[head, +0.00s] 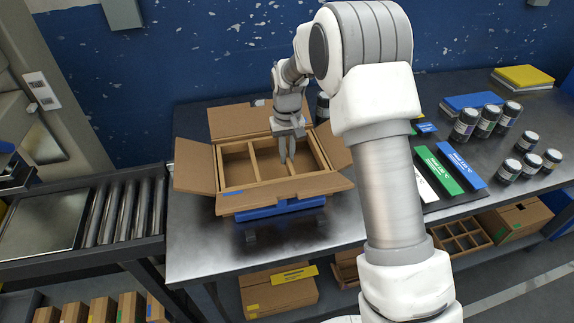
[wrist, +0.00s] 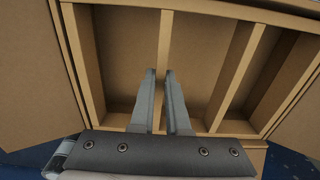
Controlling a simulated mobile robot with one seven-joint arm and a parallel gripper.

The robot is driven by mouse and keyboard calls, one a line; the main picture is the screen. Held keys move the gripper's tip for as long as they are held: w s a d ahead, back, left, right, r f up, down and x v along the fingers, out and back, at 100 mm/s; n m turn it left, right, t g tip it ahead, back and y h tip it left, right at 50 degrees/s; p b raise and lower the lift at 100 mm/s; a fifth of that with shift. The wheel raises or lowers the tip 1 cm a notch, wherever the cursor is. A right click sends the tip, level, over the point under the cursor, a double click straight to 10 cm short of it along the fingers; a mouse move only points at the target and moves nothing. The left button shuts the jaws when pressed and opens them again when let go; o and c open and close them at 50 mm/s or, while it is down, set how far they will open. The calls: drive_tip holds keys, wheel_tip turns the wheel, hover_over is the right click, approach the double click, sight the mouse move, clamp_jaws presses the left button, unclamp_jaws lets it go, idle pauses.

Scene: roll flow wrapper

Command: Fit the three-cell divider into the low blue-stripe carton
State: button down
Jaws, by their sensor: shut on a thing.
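The low carton (head: 290,197) stands open on the steel table, its flaps folded outward and a small blue mark on the front flap. The brown three-cell divider (head: 254,160) sits within the carton's walls, roughly level and lined up with them. I cannot tell whether it touches the carton floor. My gripper (head: 287,157) reaches down over the carton and is shut on one of the divider's partitions. In the wrist view the fingers (wrist: 160,76) lie on either side of that partition (wrist: 164,45), with divider cells to left and right.
A blue support (head: 280,209) shows under the carton's front. A roller conveyor (head: 125,210) adjoins the table at left. Another divider (head: 462,240) lies on the lower shelf.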

drive_tip(key=shift+f, duration=1.9)
drive_tip(key=shift+f+b, duration=0.3)
drive_tip(key=shift+b, duration=0.05)
drive_tip(key=c, duration=0.9)
unclamp_jaws()
wheel_tip(320, 180, up, 13)
drive_tip(key=shift+f+p, duration=0.1)
drive_tip(key=shift+p, duration=0.75)
